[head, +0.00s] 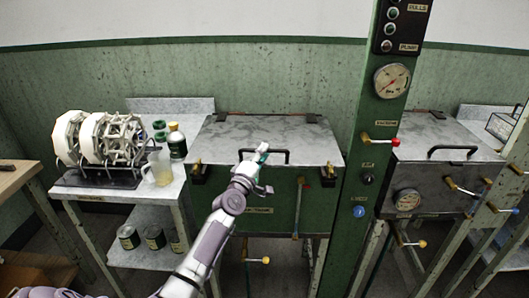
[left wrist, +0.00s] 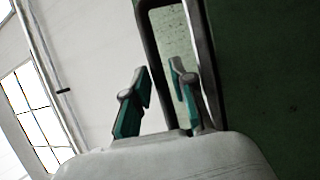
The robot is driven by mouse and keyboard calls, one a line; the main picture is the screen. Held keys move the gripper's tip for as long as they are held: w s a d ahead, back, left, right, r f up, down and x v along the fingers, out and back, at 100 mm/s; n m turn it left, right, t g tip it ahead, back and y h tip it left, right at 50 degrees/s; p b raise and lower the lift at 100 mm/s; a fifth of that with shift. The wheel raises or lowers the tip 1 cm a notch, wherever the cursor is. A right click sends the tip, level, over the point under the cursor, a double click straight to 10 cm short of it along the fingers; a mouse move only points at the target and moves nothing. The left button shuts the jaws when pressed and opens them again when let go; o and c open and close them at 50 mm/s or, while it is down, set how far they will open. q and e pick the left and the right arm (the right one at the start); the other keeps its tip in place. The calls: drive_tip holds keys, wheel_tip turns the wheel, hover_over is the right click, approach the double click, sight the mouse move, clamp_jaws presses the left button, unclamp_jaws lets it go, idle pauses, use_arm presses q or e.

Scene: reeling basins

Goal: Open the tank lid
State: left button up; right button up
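The tank (head: 270,205) is a green box with a grey mottled lid (head: 225,130), lying shut on top. A black bar handle (head: 280,151) sits at the lid's front edge and also shows in the left wrist view (left wrist: 146,35). My left gripper (head: 258,153) is at the left part of this handle. In the left wrist view my left gripper (left wrist: 160,88) has its two green-padded fingers apart, one on each side of the handle bar. Contact with the bar cannot be made out. My right gripper is in neither view.
A side table (head: 95,190) at the left holds a white reel device (head: 100,140), a jug (head: 160,168) and bottles (head: 177,140). A green post (head: 370,150) with gauge and levers stands right of the tank. A second lidded tank (head: 430,180) stands beyond it.

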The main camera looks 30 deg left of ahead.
use_arm(q)
drive_tip(key=shift+x, duration=0.8)
drive_tip(key=shift+s, duration=0.1)
clamp_jaws()
